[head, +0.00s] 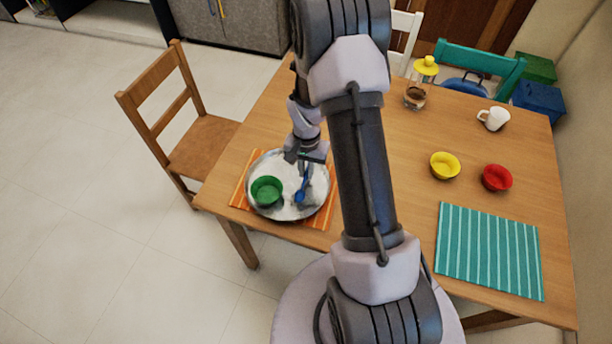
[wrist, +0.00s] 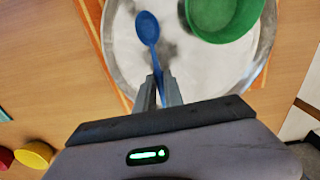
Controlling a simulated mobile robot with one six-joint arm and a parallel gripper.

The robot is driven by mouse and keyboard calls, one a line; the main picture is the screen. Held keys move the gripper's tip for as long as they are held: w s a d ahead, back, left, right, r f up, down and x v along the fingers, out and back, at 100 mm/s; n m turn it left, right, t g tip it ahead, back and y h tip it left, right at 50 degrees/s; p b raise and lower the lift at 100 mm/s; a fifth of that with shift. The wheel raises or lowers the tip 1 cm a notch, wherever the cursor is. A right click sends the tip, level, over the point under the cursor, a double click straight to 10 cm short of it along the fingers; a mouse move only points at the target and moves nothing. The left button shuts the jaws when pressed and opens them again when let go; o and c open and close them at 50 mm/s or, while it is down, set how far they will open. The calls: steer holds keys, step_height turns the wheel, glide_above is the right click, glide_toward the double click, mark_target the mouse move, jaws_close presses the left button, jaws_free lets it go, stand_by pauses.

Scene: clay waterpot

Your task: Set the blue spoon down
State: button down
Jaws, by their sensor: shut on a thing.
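My gripper (wrist: 159,92) is shut on the handle of the blue spoon (wrist: 148,27), seen in the wrist view with its bowl pointing away from the gripper. In the head view the blue spoon (head: 300,193) is over the right part of a round metal tray (head: 286,212), beside a green bowl (head: 266,191). The tray lies on an orange striped placemat (head: 238,195). I cannot tell whether the spoon touches the tray. The green bowl also shows at the top of the wrist view (wrist: 222,18). My gripper in the head view (head: 305,163) is above the tray.
On the wooden table (head: 405,170) stand a yellow bowl (head: 445,166), a red bowl (head: 497,178), a white mug (head: 493,118) and a glass jar with a yellow lid (head: 416,92). A teal striped placemat (head: 488,250) lies empty. A wooden chair (head: 190,130) is at the left.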

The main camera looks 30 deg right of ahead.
step_height(320, 180, down, 2)
steer(key=shift+f+b, duration=0.2)
steer(key=shift+b, duration=0.15)
steer(key=c, duration=1.5)
jaws_free()
steer(key=shift+r, duration=0.1)
steer(key=shift+o, duration=0.2)
steer(key=shift+r, duration=0.1)
